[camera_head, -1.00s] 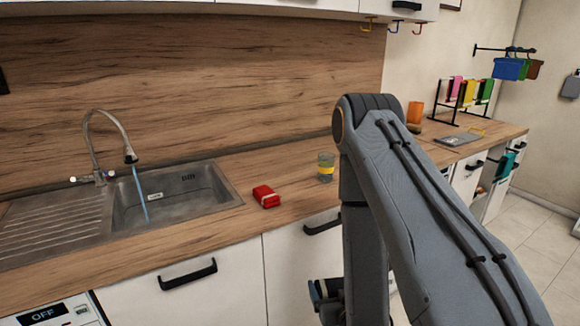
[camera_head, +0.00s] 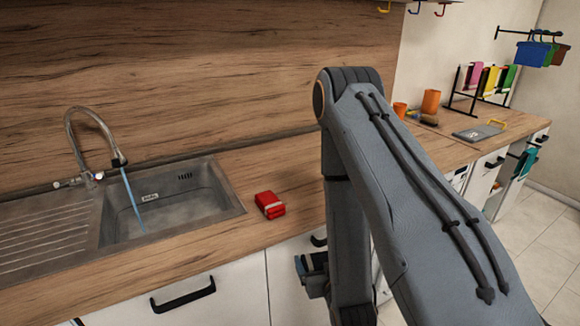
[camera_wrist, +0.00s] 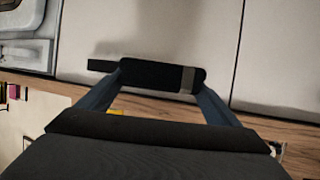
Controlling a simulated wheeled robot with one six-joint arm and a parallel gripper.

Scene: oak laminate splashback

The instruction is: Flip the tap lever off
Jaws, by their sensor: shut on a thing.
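The tap (camera_head: 93,150) has a tall curved spout over the sink (camera_head: 228,209) at the left. A blue stream of water (camera_head: 132,203) runs from its dark nozzle into the basin. The tap's small lever parts (camera_head: 92,178) show at its base; their exact setting is too small to tell. My gripper (camera_wrist: 160,76) is shut on a dark, bar-like object with a grey band (camera_wrist: 187,79) in the wrist view. In the head view my gripper (camera_head: 312,275) is low beside my arm, in front of the cabinets, well to the right of the tap and apart from it.
A red packet (camera_head: 269,204) lies on the wooden counter (camera_head: 232,172), right of the sink. Black handles (camera_head: 183,295) stick out from the white cabinet fronts. Orange containers (camera_head: 431,101) and a rack with coloured cloths (camera_head: 485,80) stand further right. Counter around the packet is clear.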

